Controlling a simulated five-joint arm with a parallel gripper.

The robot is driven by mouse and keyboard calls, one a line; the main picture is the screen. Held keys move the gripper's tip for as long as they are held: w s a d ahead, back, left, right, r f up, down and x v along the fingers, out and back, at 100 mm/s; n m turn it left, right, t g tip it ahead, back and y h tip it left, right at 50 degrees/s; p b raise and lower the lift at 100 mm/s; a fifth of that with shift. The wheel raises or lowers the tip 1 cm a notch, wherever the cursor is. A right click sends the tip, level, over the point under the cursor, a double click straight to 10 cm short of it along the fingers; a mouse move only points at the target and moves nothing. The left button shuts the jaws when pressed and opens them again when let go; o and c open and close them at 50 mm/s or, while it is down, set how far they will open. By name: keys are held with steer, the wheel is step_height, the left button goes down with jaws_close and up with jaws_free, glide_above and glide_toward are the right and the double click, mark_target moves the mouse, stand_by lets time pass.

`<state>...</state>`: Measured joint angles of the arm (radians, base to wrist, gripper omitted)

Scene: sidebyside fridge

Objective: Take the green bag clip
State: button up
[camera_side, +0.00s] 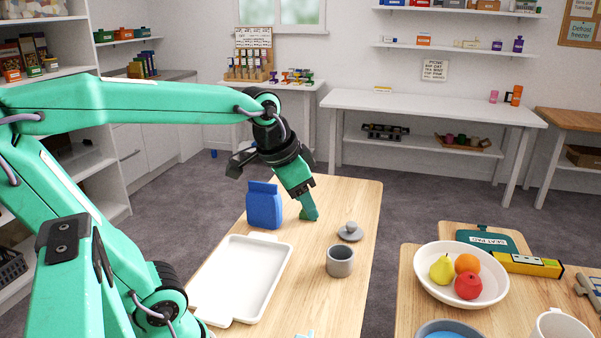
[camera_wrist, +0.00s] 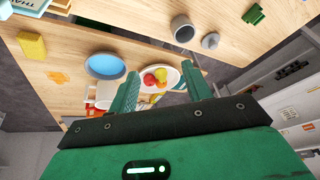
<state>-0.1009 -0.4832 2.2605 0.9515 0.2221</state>
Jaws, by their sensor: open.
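The green bag clip (camera_wrist: 253,15) appears to be the small green piece lying on the light wood table at the top right of the wrist view, apart from my fingers. In the side view I cannot separate it from my green gripper (camera_side: 303,195), which points down over the far part of the table. In the wrist view my gripper (camera_wrist: 160,78) is open, with its two green fingers spread and nothing held between them. A grey lid (camera_wrist: 210,41) lies near the clip, and a grey cup (camera_wrist: 182,28) stands past the lid.
A blue bag (camera_side: 264,207) stands left of my gripper, with a white tray (camera_side: 240,278) nearer. The lid (camera_side: 350,232) and cup (camera_side: 340,261) are right of it. A second table holds a fruit bowl (camera_side: 428,280). Bare wood lies around the lid.

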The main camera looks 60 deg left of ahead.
steer(key=w+a+f+m+g, duration=0.1)
steer(key=w+a+f+m, duration=0.1)
steer(key=w+a, duration=0.65)
steer(key=w+a+f+m+g, duration=0.2)
steer(key=w+a, duration=0.5)
steer(key=w, duration=0.2)
steer(key=w+a+f+m, duration=0.1)
steer(key=a+f, duration=0.4)
steer(key=a, duration=0.1)
steer(key=w+a+f+m+g, duration=0.1)
steer(key=a+f, duration=0.4)
steer(key=a, duration=0.1)
steer(key=w+a+f+m, duration=0.1)
steer(key=a+f, duration=0.4)
steer(key=shift+w+a+f+g+h, duration=0.15)
steer(key=shift+w+a+g+h, duration=0.15)
steer(key=shift+w+a+g, duration=0.1)
steer(key=shift+a+f, duration=0.2)
steer(key=shift+f, duration=1.3)
steer(key=shift+s+d+f, duration=0.1)
steer(key=shift+f, duration=1.2)
steer(key=shift+s+d+f, duration=0.1)
steer(key=shift+f, duration=1.2)
